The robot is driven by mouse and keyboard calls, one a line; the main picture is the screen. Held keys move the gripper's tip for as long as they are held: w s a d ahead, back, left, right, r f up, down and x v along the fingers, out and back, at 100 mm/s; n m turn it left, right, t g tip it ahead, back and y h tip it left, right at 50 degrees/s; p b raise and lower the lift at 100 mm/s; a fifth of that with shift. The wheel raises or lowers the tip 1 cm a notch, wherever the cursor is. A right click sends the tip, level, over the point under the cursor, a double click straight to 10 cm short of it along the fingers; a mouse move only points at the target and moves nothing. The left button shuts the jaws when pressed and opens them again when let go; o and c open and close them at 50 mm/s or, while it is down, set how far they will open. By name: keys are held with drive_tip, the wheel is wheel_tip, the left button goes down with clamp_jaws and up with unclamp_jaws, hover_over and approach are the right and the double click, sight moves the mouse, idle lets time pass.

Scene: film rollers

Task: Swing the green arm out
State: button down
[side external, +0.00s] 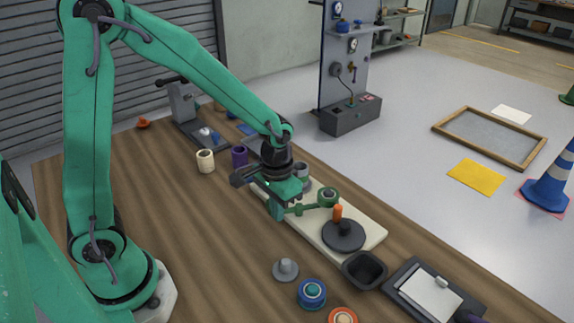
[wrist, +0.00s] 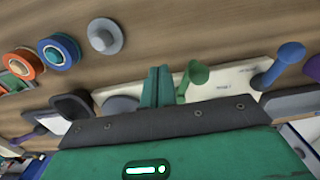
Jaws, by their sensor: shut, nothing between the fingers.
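The green arm (side external: 305,209) lies over a cream board, with a round green roller end (side external: 328,196) at its right. In the wrist view the green arm (wrist: 195,73) stands just right of the fingertips. My gripper (side external: 277,208) is shut and empty, low at the left end of the green arm. In the wrist view my gripper's fingers (wrist: 157,85) are pressed together beside the arm. I cannot tell whether they touch it. The cream board (side external: 372,232) is partly hidden by my gripper.
A black disc with an orange handle (side external: 343,235) sits on the board's near end. A blue arm (wrist: 283,62) stands further right in the wrist view. A grey knob (side external: 286,270), blue roll (side external: 311,293), black cup (side external: 364,269) and clipboard (side external: 432,294) lie nearer. The left tabletop is mostly clear.

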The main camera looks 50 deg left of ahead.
drive_tip(key=shift+r, duration=2.15)
drive_tip(key=s+a+r+t, duration=0.2)
drive_tip(key=s+r, duration=0.3)
drive_tip(key=r, duration=0.1)
drive_tip(key=s+a+r+t, duration=0.2)
drive_tip(key=s+r+t, duration=0.1)
drive_tip(key=s+r, duration=0.3)
drive_tip(key=shift+s+a+r+t, duration=0.3)
drive_tip(key=shift+a+r, duration=0.1)
drive_tip(key=shift+r, duration=0.15)
idle(0.4)
